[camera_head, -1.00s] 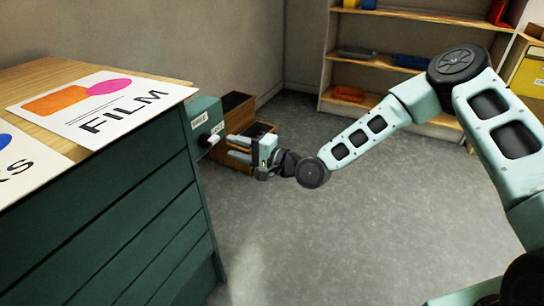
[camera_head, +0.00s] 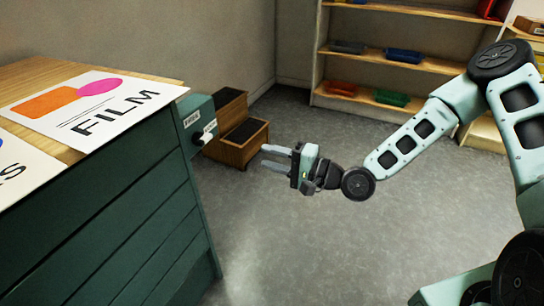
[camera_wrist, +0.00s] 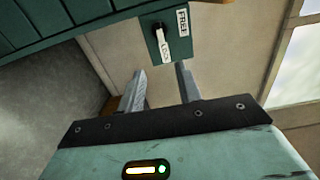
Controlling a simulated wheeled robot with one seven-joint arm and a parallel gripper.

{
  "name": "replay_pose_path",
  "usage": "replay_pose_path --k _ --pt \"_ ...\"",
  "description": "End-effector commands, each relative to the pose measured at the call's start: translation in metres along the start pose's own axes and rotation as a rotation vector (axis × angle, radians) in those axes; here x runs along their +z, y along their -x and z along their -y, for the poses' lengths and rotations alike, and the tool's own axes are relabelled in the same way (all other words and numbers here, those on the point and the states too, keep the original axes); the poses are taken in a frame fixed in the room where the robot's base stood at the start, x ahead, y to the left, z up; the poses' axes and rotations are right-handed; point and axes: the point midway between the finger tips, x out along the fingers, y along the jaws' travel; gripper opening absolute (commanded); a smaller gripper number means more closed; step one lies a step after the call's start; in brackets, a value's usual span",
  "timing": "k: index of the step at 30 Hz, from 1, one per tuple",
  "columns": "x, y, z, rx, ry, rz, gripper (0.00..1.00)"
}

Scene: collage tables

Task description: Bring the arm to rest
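My gripper (camera_head: 277,158) hangs in free air to the right of the green cabinet, its two grey fingers apart and pointing left. Nothing is between them. It also shows in the wrist view (camera_wrist: 159,82), with the fingers apart and the cabinet's latch box beyond them. The green latch box (camera_head: 195,122) sticks out from the cabinet's right end. In the wrist view its face (camera_wrist: 178,35) bears a black knob with a white lever (camera_wrist: 164,45) and the labels FREE and LOCK. The lever lies along the LOCK label. My gripper is apart from it.
The green cabinet (camera_head: 120,220) with a wooden top carries paper posters, one reading FILM (camera_head: 95,105). A brown wooden step unit (camera_head: 240,148) stands behind the latch box. Shelves (camera_head: 420,62) with coloured trays line the back. The grey floor (camera_head: 300,250) is clear.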

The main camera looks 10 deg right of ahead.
Motion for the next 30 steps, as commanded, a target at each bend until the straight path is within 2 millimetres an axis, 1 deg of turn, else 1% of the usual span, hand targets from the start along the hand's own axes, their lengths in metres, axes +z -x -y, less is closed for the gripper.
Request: replay_pose_path --k 5,7,8,11,14,15,18,20,22,26,30 --pt "0.000 0.000 0.000 0.002 0.001 0.001 0.35" --pt "0.006 -0.002 -0.002 0.031 0.023 0.020 0.35" --pt "0.009 -0.004 -0.004 0.054 0.040 0.034 0.35" --pt "0.029 -0.007 -0.015 0.182 0.137 0.110 0.35" --pt "0.053 -0.004 -0.030 0.364 0.283 0.217 0.35" --pt "0.062 -0.001 -0.035 0.441 0.347 0.263 0.35" --pt "0.080 0.013 -0.042 0.618 0.498 0.368 0.35" --pt "0.088 0.023 -0.041 0.716 0.584 0.428 0.35" --pt "0.097 0.036 -0.037 0.820 0.677 0.492 0.35" --pt "0.115 0.065 -0.019 0.992 0.825 0.605 0.35" --pt "0.137 0.097 0.010 1.136 0.940 0.714 0.35"
